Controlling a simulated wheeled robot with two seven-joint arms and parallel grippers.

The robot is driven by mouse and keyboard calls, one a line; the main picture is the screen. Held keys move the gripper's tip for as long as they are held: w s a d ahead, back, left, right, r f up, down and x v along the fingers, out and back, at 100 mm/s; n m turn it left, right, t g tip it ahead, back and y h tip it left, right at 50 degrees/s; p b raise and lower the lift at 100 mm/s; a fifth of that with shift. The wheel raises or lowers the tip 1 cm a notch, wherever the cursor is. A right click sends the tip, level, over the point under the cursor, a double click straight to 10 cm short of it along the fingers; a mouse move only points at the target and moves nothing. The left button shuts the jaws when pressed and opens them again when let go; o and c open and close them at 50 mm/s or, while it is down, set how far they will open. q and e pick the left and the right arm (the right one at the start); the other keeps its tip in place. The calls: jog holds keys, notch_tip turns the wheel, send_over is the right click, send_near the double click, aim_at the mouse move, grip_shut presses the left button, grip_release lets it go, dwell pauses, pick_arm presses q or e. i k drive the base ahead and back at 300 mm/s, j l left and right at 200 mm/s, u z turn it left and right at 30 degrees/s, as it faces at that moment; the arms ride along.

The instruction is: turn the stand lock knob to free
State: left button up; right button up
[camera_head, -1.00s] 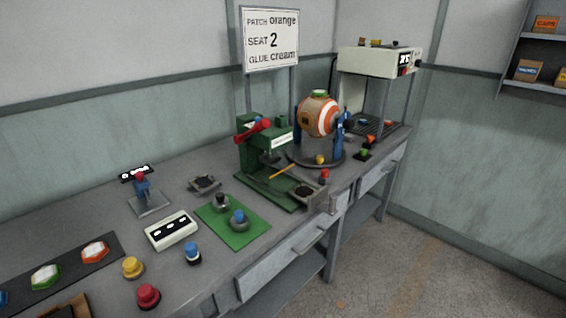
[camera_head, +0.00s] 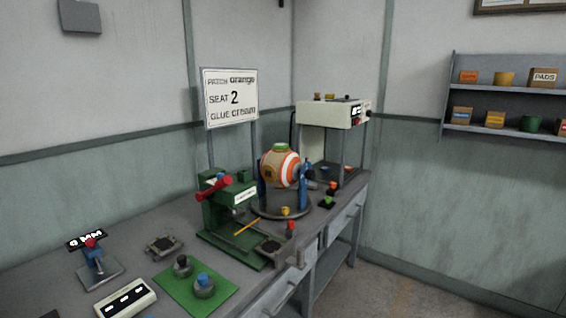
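The ball stand stands toward the far end of the bench, with blue uprights (camera_head: 303,194) on a dark round base (camera_head: 264,212). It holds an orange, white and tan ball (camera_head: 280,168) with a green patch on top. A small yellow knob (camera_head: 285,211) sits at the front of the base. A dark and blue part (camera_head: 311,176) shows at the ball's right side. I cannot tell which of these is the lock knob, or its setting. Neither of my grippers is in view.
A green press (camera_head: 228,212) with a red handle stands left of the stand. A cream machine (camera_head: 330,113) is behind it on the right. A red-topped peg (camera_head: 290,228) and a green-topped block (camera_head: 327,201) are near the front edge. Open floor (camera_head: 400,297) lies right of the bench.

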aim_at(285, 210)
jog(key=i+l+u, duration=0.15)
jog(key=l, duration=0.2)
jog(key=i+l+u, duration=0.1)
jog(key=l, duration=0.25)
jog(key=i+l+u, duration=0.3)
jog(key=l, duration=0.45)
jog(key=i+l+u, duration=0.1)
jog(key=l, duration=0.3)
jog(key=i, duration=0.05)
